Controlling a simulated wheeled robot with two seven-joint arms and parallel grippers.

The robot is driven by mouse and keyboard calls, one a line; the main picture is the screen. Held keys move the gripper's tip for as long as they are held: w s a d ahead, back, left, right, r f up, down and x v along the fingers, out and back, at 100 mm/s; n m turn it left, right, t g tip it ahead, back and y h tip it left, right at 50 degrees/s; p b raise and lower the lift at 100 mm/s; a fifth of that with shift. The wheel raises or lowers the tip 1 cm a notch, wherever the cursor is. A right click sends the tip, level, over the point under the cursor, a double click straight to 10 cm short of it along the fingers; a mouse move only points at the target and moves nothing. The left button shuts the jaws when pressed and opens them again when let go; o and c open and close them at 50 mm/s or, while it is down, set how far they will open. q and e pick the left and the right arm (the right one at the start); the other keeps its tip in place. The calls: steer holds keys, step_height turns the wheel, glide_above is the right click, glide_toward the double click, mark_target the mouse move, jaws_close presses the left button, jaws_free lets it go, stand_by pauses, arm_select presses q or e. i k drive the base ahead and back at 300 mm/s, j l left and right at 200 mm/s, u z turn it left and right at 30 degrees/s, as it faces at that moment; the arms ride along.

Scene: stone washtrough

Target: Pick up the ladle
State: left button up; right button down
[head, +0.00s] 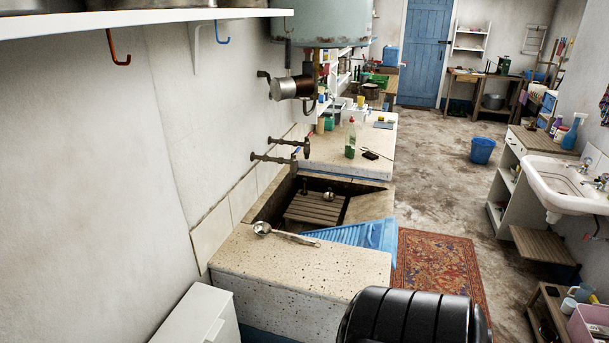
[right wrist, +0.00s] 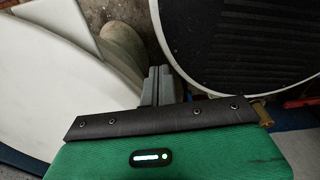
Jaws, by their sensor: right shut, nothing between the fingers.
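The ladle (head: 264,229) is metal and lies on the speckled stone ledge (head: 300,268) at the near end of the trough, in the head view. Its bowl is to the left, and its handle runs right toward the ribbed blue board. My right gripper (right wrist: 157,84) shows only in the right wrist view, with its grey fingers together and nothing between them. The ladle is not in that view, and no gripper shows in the head view. My left gripper is out of sight.
The sunken basin (head: 268,208) holds a wooden slatted rack (head: 312,212). A ribbed blue board (head: 370,234) leans at its right. Taps (head: 285,148) stick out above it. A green bottle (head: 350,138) stands on the far ledge. A patterned rug (head: 437,262) covers the floor to the right.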

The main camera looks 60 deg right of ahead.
mark_target(261, 228)
steer(key=z, duration=1.8)
steer(key=u, duration=2)
steer(key=k+l, duration=0.4)
steer(key=k+l+u, duration=0.1)
steer(key=k+l, duration=0.45)
steer(key=l, duration=0.15)
steer(key=k+l+u, duration=0.1)
steer(key=l, duration=0.85)
steer(key=k+l+u, duration=0.15)
steer(key=l, duration=0.3)
steer(key=k+l, duration=0.1)
steer(key=l, duration=0.35)
steer(key=k+l+u, duration=0.15)
steer(key=l, duration=0.3)
